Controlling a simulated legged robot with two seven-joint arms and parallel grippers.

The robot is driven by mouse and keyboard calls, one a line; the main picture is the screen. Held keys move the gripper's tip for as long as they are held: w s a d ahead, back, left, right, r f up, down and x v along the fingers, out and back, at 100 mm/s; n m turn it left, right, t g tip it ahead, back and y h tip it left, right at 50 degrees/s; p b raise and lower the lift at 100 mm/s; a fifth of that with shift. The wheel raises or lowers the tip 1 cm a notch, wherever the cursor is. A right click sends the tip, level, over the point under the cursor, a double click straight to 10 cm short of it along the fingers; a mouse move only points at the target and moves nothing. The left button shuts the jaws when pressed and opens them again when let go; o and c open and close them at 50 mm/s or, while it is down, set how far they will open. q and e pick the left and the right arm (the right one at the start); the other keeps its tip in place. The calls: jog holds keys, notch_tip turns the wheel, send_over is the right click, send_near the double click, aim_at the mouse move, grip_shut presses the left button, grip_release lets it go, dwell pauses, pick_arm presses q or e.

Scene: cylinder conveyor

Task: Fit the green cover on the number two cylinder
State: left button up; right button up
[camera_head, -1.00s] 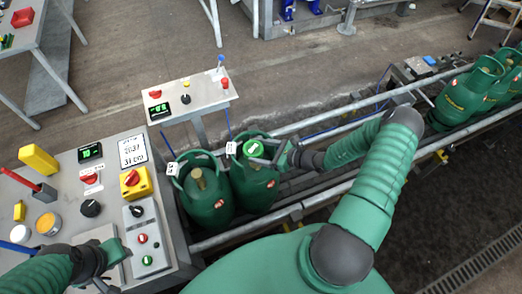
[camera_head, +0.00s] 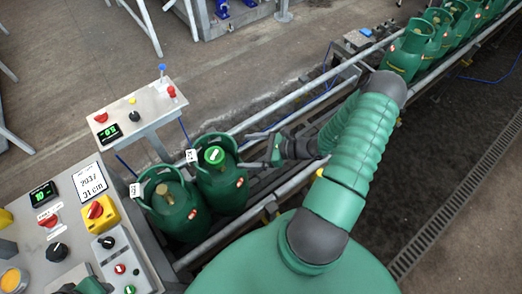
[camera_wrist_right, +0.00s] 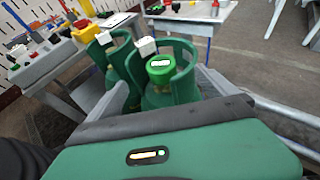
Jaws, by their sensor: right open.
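Two green gas cylinders stand upright side by side on the conveyor. The left cylinder (camera_head: 165,215) shows a bare brass valve (camera_head: 164,193) inside its collar. The right cylinder (camera_head: 222,188) has the green cover (camera_head: 214,155) with a white mark seated over its valve; it also shows in the right wrist view (camera_wrist_right: 160,67). Both carry white tags, whose numbers I cannot read. My right gripper (camera_head: 245,150) is open and empty just right of the covered cylinder, its fingers pointing toward the collar, apart from the cover. Only a sliver of my left arm shows at the bottom left edge.
A control desk (camera_head: 118,205) with knobs, buttons and displays stands left of the cylinders. A small panel (camera_head: 150,110) stands behind them. Conveyor rails (camera_head: 290,90) run to the upper right, where several more green cylinders (camera_head: 405,52) stand.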

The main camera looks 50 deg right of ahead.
pick_arm(q)
jog(key=shift+a+f, duration=0.1)
jog(key=shift+f, duration=0.15)
pick_arm(e)
jog(key=v, duration=0.5)
jog(key=shift+s+r, duration=0.2)
jog(key=shift+s, duration=0.1)
jog(key=s+a+r+n+g, duration=0.1)
jog(key=a+n+g, duration=0.5)
jog(key=a+n, duration=0.15)
jog(key=s+a+r+n+g, duration=0.2)
jog(key=a+n+g, duration=0.35)
jog(key=n, duration=0.25)
jog(key=w+a+r+n+t+h, duration=0.1)
jog(key=w+a+r+n+h, duration=0.1)
jog(key=n, duration=0.5)
jog(key=w+a+r+n+t+h, duration=0.1)
jog(key=a+r+n+h, duration=0.3)
jog(key=n, duration=0.4)
jog(key=shift+w+a+r, duration=0.4)
jog(key=shift+a+r, duration=0.15)
jog(key=shift+r, duration=0.5)
